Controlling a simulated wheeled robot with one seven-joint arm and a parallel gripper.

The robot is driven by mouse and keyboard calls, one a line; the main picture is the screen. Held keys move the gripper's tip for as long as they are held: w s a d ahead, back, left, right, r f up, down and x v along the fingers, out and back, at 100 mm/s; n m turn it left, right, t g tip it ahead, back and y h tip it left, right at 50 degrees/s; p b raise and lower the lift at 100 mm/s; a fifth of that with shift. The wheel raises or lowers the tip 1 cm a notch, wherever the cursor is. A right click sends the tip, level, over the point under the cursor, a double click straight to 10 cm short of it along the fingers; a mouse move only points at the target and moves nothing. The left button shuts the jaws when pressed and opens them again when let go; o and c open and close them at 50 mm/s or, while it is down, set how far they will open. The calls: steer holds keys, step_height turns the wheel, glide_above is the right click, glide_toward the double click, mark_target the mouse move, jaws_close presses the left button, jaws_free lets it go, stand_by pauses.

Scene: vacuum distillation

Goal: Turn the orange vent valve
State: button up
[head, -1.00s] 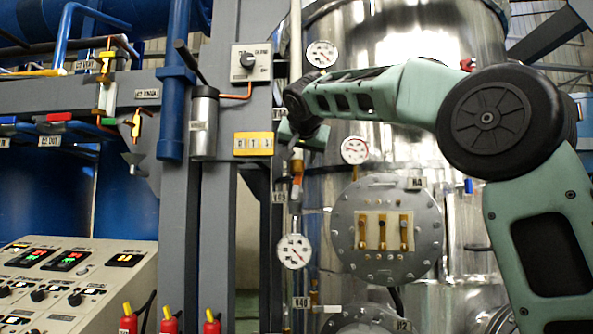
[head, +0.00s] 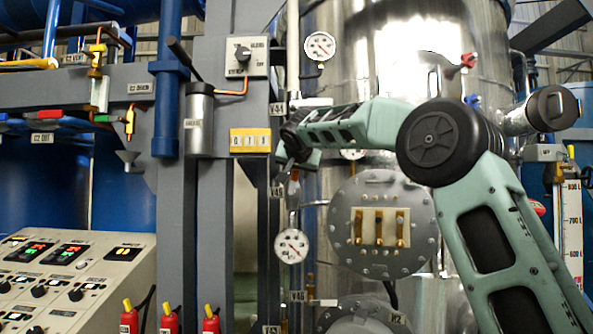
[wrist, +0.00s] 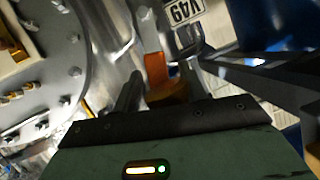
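An orange valve handle (wrist: 156,72) shows in the wrist view, upright just beyond the dark edge of my gripper, with a rounder orange-brown part below it. In the head view my gripper (head: 294,168) reaches the narrow vertical pipe left of the steel vessel, and a reddish-orange piece (head: 294,178) shows right at its fingers. In the wrist view a dark finger (wrist: 128,95) stands left of the orange handle with a gap between them. The other finger is hard to tell from dark parts on the right. I cannot tell whether the handle is touched.
A round gauge (head: 291,246) hangs just below my gripper. A bolted flange (head: 382,270) with brass fittings is close on the right. A grey column (head: 215,240) is on the left.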

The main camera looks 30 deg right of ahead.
jaws_close()
steer(key=s+d+f+m+t+y+b, duration=0.2)
steer(key=f+m+b, duration=0.5)
steer(key=b, duration=1.3)
steer(key=s+d+m+t, duration=0.1)
steer(key=d+m+t, duration=0.1)
steer(key=m+t, duration=0.1)
steer(key=shift+d+m+t+y, duration=0.2)
steer(key=shift+m+t+y, duration=0.1)
steer(key=shift+m, duration=0.5)
steer(key=shift+o, duration=0.3)
jaws_free()
